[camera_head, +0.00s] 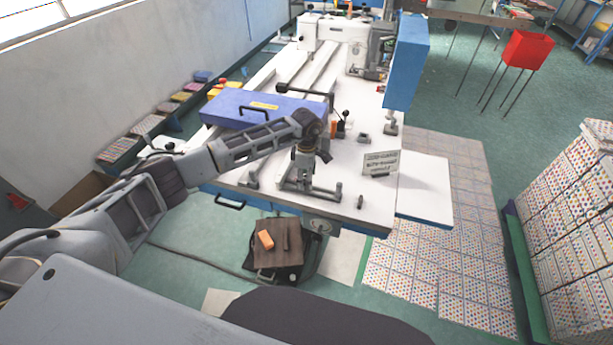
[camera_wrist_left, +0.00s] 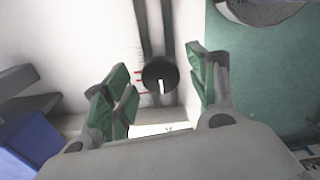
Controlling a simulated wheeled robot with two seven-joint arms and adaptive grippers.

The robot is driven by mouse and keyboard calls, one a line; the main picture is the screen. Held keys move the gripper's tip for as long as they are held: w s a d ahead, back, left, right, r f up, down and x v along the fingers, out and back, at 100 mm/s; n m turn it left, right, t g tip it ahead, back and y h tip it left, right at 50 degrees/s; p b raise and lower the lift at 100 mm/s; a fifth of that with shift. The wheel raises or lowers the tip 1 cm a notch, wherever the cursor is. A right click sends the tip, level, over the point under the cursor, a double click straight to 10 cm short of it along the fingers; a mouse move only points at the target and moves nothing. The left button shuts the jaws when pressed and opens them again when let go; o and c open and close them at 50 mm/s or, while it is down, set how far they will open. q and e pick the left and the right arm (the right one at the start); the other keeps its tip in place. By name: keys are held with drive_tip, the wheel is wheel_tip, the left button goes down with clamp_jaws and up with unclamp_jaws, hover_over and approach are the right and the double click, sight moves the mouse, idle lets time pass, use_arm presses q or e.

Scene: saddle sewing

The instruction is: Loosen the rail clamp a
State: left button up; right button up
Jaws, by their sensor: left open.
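My left gripper (camera_head: 303,172) reaches over the front of the white sewing table. It points down above grey rails and brackets near the front edge. In the left wrist view the left gripper (camera_wrist_left: 158,92) is open, with green-padded fingers spread apart. A round black knob (camera_wrist_left: 160,73) with a white pointer line, which looks like the rail clamp's knob, sits in the gap between the fingers. It looks clear of both fingers, but depth is hard to judge. Red marks lie on the white surface left of the knob. In the head view the gripper hides the knob. My right gripper is not in view.
A blue lidded box (camera_head: 262,108) lies behind my left forearm. A small sign (camera_head: 380,163) stands right of the gripper, and a blue panel (camera_head: 407,62) rises at the right rear. A stool (camera_head: 277,243) with an orange block (camera_head: 266,239) stands below the table's front edge.

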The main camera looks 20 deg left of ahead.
use_arm(q)
drive_tip(key=shift+f, duration=0.1)
drive_tip(key=c, duration=1.1)
drive_tip(key=shift+o, duration=0.2)
